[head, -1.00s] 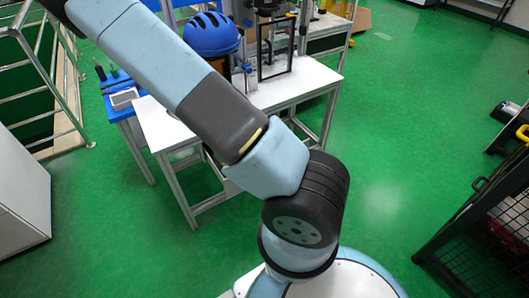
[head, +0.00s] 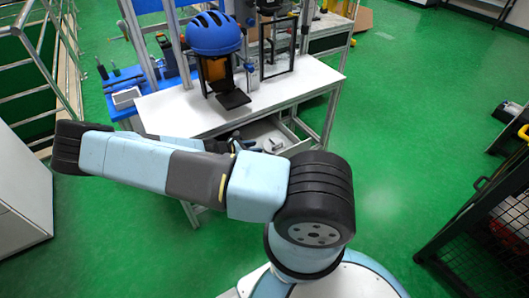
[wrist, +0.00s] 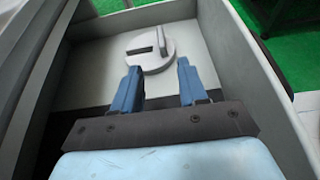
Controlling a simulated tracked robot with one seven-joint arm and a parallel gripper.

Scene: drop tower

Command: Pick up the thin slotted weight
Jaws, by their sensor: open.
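A pale grey round weight with a dark slot (wrist: 137,51) lies on the floor of an open drawer in the wrist view. A thin upright grey piece (wrist: 155,45) stands on or against its right part; I cannot tell whether it is a separate weight. My gripper (wrist: 158,69) is open, its two blue fingers apart and pointing toward the weight, with nothing between them. The fingertips appear short of the disc. In the head view a small grey object (head: 274,145) shows in the drawer, with my gripper beside it to the left, partly hidden by my arm.
A black mesh fence (head: 470,235) stands at the right.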

